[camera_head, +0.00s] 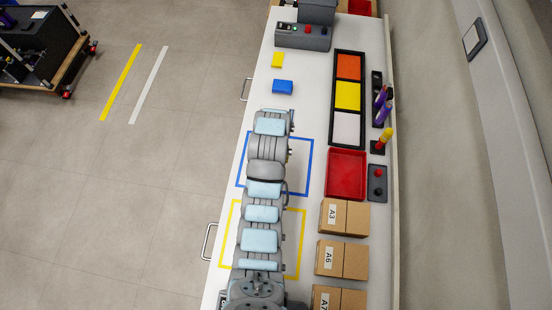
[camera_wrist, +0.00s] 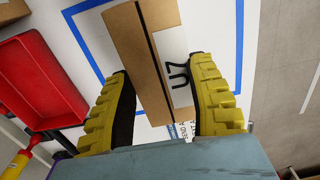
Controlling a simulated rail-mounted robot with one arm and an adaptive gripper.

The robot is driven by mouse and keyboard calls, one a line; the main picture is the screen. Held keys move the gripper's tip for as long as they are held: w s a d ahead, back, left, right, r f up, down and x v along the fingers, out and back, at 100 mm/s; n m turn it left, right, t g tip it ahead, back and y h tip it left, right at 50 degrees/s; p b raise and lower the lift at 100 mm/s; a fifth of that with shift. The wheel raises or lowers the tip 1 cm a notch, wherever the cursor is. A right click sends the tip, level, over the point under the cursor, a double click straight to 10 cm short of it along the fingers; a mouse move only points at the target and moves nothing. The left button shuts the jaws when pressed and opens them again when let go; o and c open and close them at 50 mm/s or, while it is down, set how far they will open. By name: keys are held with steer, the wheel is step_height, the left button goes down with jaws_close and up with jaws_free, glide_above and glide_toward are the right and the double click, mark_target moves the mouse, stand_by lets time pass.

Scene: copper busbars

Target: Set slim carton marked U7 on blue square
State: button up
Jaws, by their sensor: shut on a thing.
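The slim brown carton (camera_wrist: 127,38) shows in the wrist view with a white label (camera_wrist: 174,66) reading U7. My gripper (camera_wrist: 160,72) has its two yellow fingers shut on the carton, one on each long side. The blue square (camera_wrist: 98,52) is an outline on the white table, seen behind the carton; whether the carton touches the table I cannot tell. In the head view, the blue square (camera_head: 311,166) is partly covered by my arm, which also hides the carton and gripper fingers.
A red tray (camera_head: 346,174) stands right of the blue square. Cartons marked A3 (camera_head: 345,217) and A6 (camera_head: 342,259) line the right side. A yellow outline (camera_head: 302,225) lies nearer.

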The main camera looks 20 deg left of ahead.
steer(key=w+f, duration=0.2)
steer(key=shift+w+a+f, duration=0.25)
steer(key=shift+a+f, duration=0.05)
steer(key=shift+f, duration=0.1)
steer(key=shift+w+a+f, duration=0.15)
steer(key=shift+w+f, duration=0.2)
steer(key=shift+f, duration=0.25)
steer(key=shift+w+f, duration=0.2)
steer(key=shift+f, duration=1.5)
steer(key=shift+f, duration=0.15)
steer(key=o, duration=1.1)
steer(key=shift+c, duration=0.2)
